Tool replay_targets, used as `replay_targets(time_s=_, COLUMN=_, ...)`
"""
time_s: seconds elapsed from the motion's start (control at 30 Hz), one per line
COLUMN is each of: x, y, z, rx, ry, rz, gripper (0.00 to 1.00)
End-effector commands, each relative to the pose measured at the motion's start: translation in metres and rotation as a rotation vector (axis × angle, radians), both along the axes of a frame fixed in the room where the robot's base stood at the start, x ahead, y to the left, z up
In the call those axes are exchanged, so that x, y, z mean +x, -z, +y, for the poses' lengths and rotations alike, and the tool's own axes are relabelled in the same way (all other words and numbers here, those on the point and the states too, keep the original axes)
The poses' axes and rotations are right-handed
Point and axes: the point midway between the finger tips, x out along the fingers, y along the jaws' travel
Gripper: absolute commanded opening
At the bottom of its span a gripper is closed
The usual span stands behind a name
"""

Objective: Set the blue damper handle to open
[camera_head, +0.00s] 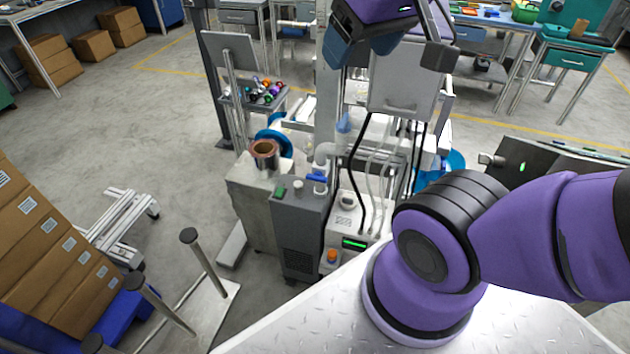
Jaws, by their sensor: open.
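A small blue handle (316,177), which looks like the damper handle, sits on a short white pipe fitting at the top of a dark grey cabinet (297,233) in the middle of the head view. Its exact angle is too small to tell. My gripper (388,48) is at the top of the view, partly cut off by the upper edge. It is open, and I see nothing held in it. It appears above and to the right of the blue handle in the picture, clearly apart from it.
A white machine with hoses and a green display (354,243) stands right of the cabinet. A copper-coloured reel (265,153) sits to its left. A grey panel (405,84) is behind. Cardboard boxes (50,255) and metal posts (203,258) stand at left. Open floor lies at far left.

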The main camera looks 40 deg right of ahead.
Motion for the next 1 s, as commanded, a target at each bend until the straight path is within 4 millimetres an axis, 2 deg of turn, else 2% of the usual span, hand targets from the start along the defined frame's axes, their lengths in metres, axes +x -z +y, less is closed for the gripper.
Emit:
replay_targets(time_s=0.03, x=0.005, y=0.002, z=0.002, rx=0.013, ry=-0.001, rz=0.006, gripper=0.84)
replay_targets(time_s=0.1, x=0.016, y=0.005, z=0.007, rx=0.043, ry=0.001, rz=0.012, gripper=1.00)
replay_targets(time_s=0.47, x=0.105, y=0.045, z=0.052, rx=0.267, ry=0.090, rz=0.066, gripper=1.00)
replay_targets(time_s=0.77, x=0.170, y=0.102, z=0.089, rx=0.381, ry=0.242, rz=0.116, gripper=1.00)
replay_targets(time_s=1.0, x=0.211, y=0.164, z=0.114, rx=0.408, ry=0.394, rz=0.139, gripper=1.00)
